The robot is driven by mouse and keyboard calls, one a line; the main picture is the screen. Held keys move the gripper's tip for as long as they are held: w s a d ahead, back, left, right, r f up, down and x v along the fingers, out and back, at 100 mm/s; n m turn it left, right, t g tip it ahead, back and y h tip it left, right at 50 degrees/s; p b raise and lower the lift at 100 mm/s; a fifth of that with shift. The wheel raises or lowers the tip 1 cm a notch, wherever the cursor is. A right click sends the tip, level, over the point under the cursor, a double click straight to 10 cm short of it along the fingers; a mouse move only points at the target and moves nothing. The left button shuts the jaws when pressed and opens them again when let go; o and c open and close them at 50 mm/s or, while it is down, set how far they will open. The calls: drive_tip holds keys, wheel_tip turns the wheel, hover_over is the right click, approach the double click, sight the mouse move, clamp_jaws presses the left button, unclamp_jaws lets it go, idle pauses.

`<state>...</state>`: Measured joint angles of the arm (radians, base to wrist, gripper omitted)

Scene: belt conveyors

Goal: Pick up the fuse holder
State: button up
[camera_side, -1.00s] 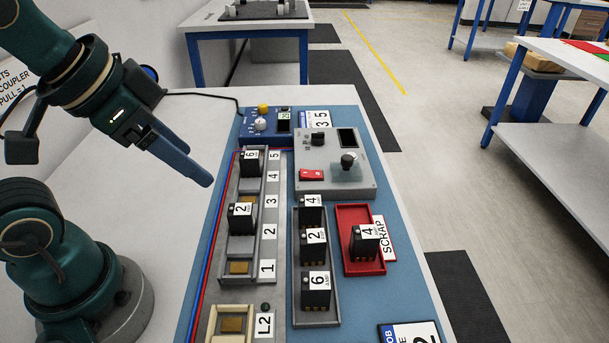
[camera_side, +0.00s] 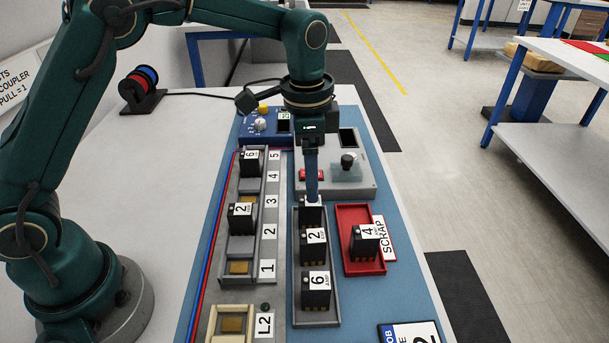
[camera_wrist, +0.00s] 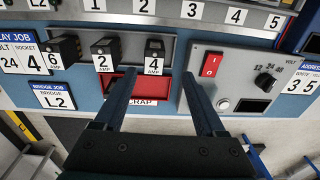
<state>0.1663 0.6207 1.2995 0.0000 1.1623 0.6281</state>
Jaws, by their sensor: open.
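The fuse holders are black blocks with white number labels. Three stand in a row in the grey tray (camera_side: 318,323): the 4 AMP holder (camera_side: 313,215) at the far end, the 2 AMP holder (camera_side: 313,250) in the middle and the 6 AMP holder (camera_side: 315,296) at the near end. My gripper (camera_side: 312,194) points down at the 4 AMP holder, its fingers covering part of it. In the wrist view, the open, empty fingers (camera_wrist: 159,75) lie either side of the 4 AMP holder (camera_wrist: 154,48). Whether they touch it I cannot tell.
A red scrap tray (camera_side: 347,212) to the right holds another 4 AMP holder (camera_side: 363,245). The numbered socket rail (camera_side: 267,245) on the left carries holders labelled 6 and 2. A grey control box (camera_side: 367,187) with a knob and red switch stands just behind the tray.

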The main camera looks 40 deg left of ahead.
sight(309, 208)
drive_tip(key=shift+s+d+f+g, duration=0.1)
drive_tip(key=shift+s+f+g, duration=0.05)
drive_tip(key=shift+f, duration=0.45)
drive_tip(key=shift+s+d+f+g, duration=0.1)
drive_tip(key=shift+s+f+g, duration=0.05)
drive_tip(key=shift+f, duration=2.95)
clamp_jaws()
